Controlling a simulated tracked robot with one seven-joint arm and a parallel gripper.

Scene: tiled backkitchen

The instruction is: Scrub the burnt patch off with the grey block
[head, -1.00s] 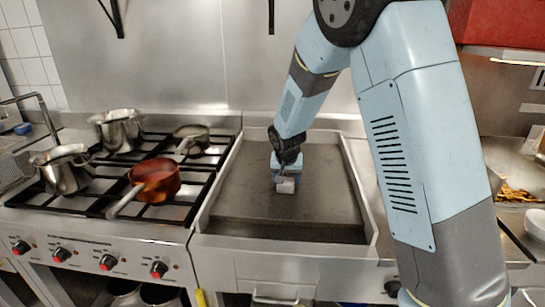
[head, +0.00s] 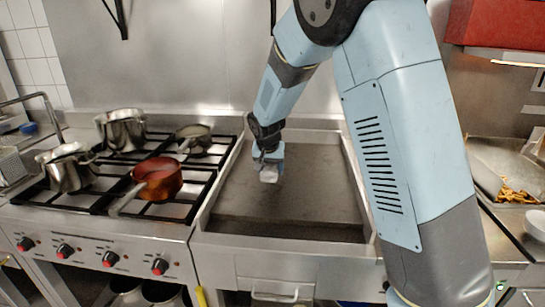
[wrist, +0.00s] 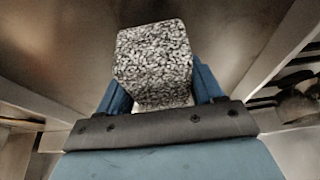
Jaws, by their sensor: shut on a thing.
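The grey block (head: 269,175) is a speckled, rough-faced piece held at the tip of my gripper (head: 268,160), over the left part of the griddle plate (head: 310,195). In the wrist view the block (wrist: 153,60) sits between the two blue fingers of my gripper (wrist: 160,95), which are shut on it. The block is low over the plate; I cannot tell whether it touches. The plate is dark brown-grey, and I cannot make out a distinct burnt patch on it in either view.
Raised steel walls (head: 215,185) edge the griddle. The stove to the left carries a copper pan (head: 158,180), a dark pan (head: 193,138) and steel pots (head: 122,130). A bin with fries (head: 512,194) and a white bowl (head: 536,224) are at the right.

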